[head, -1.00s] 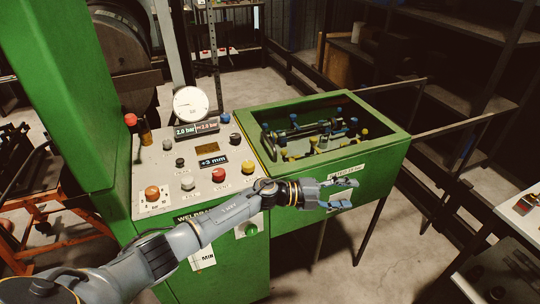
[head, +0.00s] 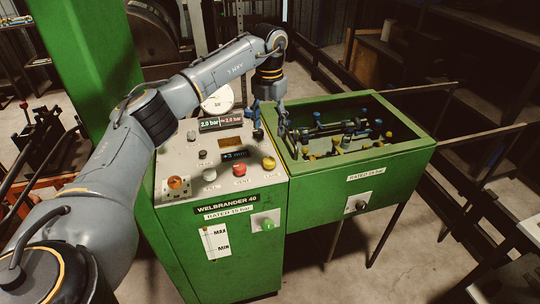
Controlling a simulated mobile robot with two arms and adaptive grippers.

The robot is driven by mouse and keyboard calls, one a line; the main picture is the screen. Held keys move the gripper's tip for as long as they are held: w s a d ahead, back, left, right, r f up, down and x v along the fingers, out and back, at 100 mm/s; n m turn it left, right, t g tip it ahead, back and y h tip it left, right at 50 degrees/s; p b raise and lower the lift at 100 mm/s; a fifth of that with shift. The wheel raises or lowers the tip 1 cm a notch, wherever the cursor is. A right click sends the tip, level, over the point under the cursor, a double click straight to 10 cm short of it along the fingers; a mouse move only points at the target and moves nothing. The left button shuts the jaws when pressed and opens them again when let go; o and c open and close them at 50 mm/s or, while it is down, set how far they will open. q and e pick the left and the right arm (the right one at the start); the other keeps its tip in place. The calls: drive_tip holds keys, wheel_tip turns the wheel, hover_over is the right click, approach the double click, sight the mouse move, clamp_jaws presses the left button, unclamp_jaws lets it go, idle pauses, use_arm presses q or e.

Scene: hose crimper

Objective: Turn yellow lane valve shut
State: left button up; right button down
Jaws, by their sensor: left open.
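The green trough (head: 400,158) holds dark pipework with several yellow fittings, such as one yellow fitting (head: 337,140) near its front, and several blue fittings, such as one at the back (head: 364,113). Which fitting is the yellow lane valve I cannot tell. My left gripper (head: 270,128) points down, open and empty, above the seam between the control panel and the trough's left end. My right gripper is not in view.
The panel (head: 192,163) carries a yellow knob (head: 269,163), a red button (head: 239,170), a white button (head: 210,175) and a gauge (head: 218,100) partly behind my arm. A black knob (head: 361,205) is on the trough's front. Metal rails extend right of the trough.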

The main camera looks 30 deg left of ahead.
sight(269, 160)
use_arm(q)
wheel_tip(269, 160, down, 11)
drive_tip(key=shift+r+p, duration=0.1)
drive_tip(key=shift+p, duration=1.1)
drive_tip(key=shift+f, duration=0.6)
drive_tip(key=c, duration=1.2)
drive_tip(key=shift+o, duration=0.2)
